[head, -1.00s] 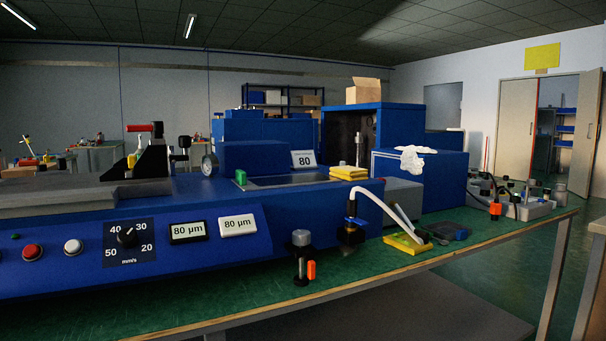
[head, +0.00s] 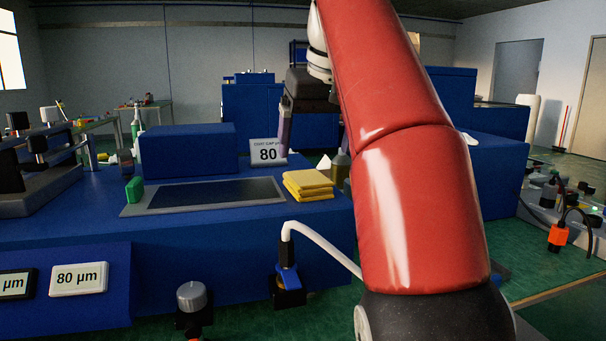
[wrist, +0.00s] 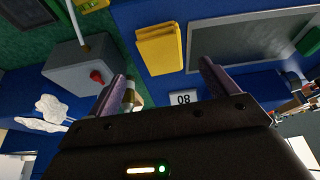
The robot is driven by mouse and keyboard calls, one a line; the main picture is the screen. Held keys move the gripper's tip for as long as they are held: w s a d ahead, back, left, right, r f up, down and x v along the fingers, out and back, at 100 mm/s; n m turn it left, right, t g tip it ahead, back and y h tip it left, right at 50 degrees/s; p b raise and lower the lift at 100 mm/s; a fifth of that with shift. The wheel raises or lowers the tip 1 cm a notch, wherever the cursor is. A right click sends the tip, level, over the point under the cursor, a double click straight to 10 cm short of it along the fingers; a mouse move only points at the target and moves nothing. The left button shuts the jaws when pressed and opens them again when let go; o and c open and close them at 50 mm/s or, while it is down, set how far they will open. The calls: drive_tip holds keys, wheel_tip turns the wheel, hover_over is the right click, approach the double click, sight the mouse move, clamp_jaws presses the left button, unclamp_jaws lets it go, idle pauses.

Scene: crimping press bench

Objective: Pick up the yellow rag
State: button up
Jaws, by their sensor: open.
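The yellow rag (head: 308,186) lies folded in a thick stack on the blue machine top (head: 225,225), at the right end of a dark inset plate (head: 215,193). In the wrist view the rag (wrist: 160,48) shows whole, beyond the fingertips and roughly between them. My gripper (wrist: 163,70) is open, its two purple-grey fingers well apart with nothing between them. In the head view my gripper (head: 286,128) hangs above and behind the rag, apart from it, and my red arm partly hides it.
A white sign reading 80 (head: 268,152) stands just behind the rag. A grey box with a red knob (wrist: 85,72) is close by. A white hose (head: 325,245) curves in front of the machine. A green block (head: 134,189) sits left of the plate.

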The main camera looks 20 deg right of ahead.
sight(308, 178)
drive_tip(key=shift+w+a, duration=0.15)
drive_tip(key=shift+w, duration=0.05)
drive_tip(key=shift+b+x, duration=0.4)
drive_tip(key=shift+x, duration=3.3)
drive_tip(key=c, duration=1)
